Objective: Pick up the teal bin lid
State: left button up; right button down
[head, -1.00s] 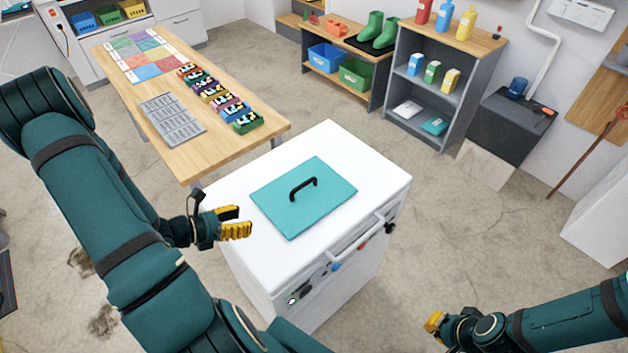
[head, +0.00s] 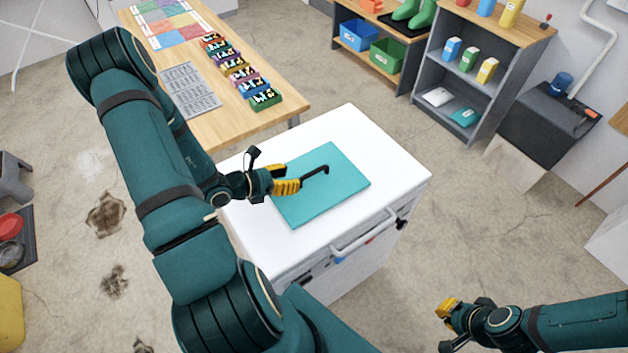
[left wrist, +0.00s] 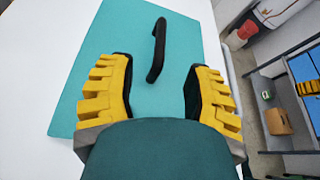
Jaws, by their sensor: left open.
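The teal bin lid (head: 335,197) is a flat square panel lying on top of a white cabinet (head: 385,155). A black bar handle (head: 318,172) stands up from its middle. My left gripper (head: 292,184) is over the lid's left part, its yellow fingertips close to the near end of the handle and partly hiding it. In the left wrist view the lid (left wrist: 115,45) fills the middle, and the handle (left wrist: 157,52) lies ahead of and between the open, empty fingers. My right gripper (head: 443,308) is at the lower right, away from the cabinet; its jaw opening is unclear.
A wooden table (head: 215,125) with a grey tray (head: 190,92) and several small coloured boxes stands behind left. A grey shelf (head: 455,95) stands behind right. A bar (head: 362,236) runs along the cabinet's front.

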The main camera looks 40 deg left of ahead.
aim_at(303, 178)
pick_arm(q)
jog(key=shift+f+x, duration=0.2)
jog(key=shift+x, duration=1.15)
jog(key=shift+f+x, duration=0.15)
jog(key=shift+x, duration=1.2)
jog(key=shift+s, duration=0.15)
grip_shut()
